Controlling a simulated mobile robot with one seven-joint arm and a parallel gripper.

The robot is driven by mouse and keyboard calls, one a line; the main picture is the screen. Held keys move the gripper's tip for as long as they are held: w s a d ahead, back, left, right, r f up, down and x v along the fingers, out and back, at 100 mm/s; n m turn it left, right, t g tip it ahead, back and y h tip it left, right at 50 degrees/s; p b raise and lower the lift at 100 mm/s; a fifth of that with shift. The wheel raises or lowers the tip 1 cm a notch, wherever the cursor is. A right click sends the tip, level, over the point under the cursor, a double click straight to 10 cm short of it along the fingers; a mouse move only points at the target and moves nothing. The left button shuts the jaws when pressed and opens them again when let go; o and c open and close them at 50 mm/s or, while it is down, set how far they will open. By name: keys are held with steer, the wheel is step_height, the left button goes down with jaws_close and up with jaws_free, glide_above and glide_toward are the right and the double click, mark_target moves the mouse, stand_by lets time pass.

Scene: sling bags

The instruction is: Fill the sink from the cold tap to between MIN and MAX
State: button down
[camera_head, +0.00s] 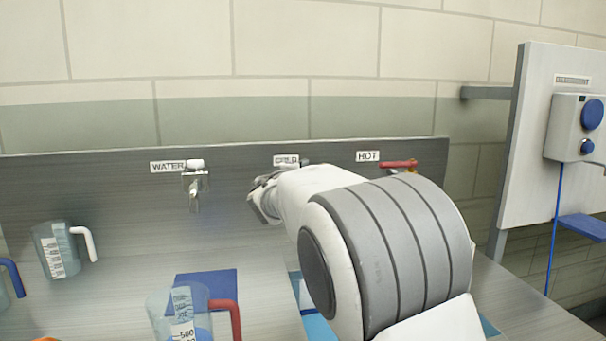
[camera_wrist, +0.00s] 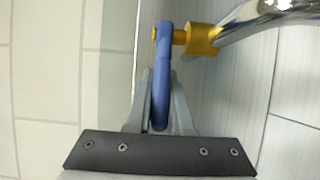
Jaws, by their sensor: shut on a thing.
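My gripper (camera_head: 262,200) is at the back panel just below the COLD label (camera_head: 286,160). In the wrist view my gripper (camera_wrist: 160,76) is shut on the blue lever of the cold tap (camera_wrist: 164,50), one finger on each side. The lever joins a brass-coloured stem (camera_wrist: 200,40) and a chrome spout (camera_wrist: 262,22). In the head view my arm hides the cold tap and most of the sink. A strip of blue (camera_head: 316,326) shows beside my arm; I cannot tell whether it is water. MIN and MAX marks are not visible.
The red-handled hot tap (camera_head: 398,164) is right of my gripper, and the WATER tap (camera_head: 195,185) is left. A white-handled jug (camera_head: 58,252) and a red-handled jug (camera_head: 180,312) stand on the counter. A blue mat (camera_head: 222,283) lies behind the latter. A panel with a blue-knobbed box (camera_head: 572,128) stands right.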

steer(key=c, duration=0.8)
jaws_free()
steer(key=v, duration=1.7)
steer(key=shift+s+a, duration=0.2)
